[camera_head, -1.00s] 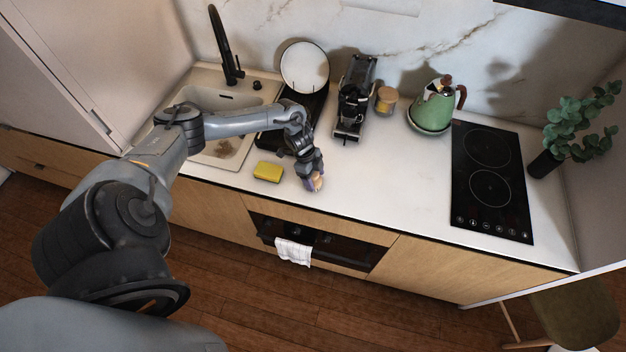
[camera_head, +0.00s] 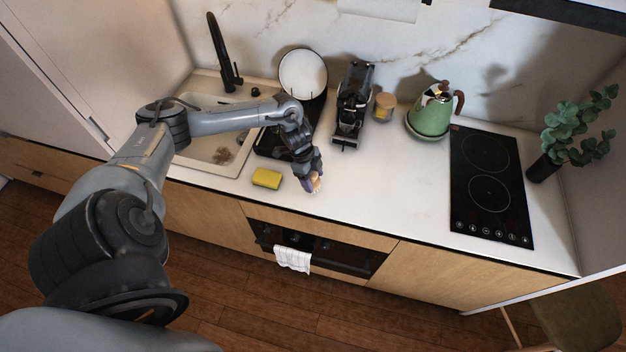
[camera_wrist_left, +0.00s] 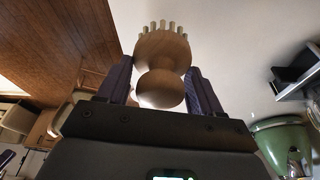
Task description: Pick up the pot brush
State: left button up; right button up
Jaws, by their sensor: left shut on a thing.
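The pot brush (camera_wrist_left: 161,70) has a rounded wooden body with a narrow waist and pale bristles on one end. It fills the middle of the left wrist view, between the two fingers. My left gripper (camera_head: 312,185) is shut on the brush near the counter's front edge, right of the yellow sponge. In the head view only a small tan part of the brush shows at the fingertips. I cannot tell whether the brush touches the counter. In the left wrist view the left gripper (camera_wrist_left: 160,88) has a purple-grey finger on each side of the brush. My right gripper is not in view.
A yellow sponge (camera_head: 267,178) lies left of the gripper. The sink (camera_head: 212,150), a black dish rack with a plate (camera_head: 302,73), a coffee machine (camera_head: 352,105), a jar (camera_head: 384,107) and a green kettle (camera_head: 431,112) stand behind. The counter (camera_head: 385,190) is clear toward the hob (camera_head: 489,190).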

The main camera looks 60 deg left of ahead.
pick_arm(q)
jog(key=s+d+r, duration=0.6)
jog(key=d, duration=0.2)
jog(key=shift+d, duration=0.3)
jog(key=shift+s+r, duration=0.1)
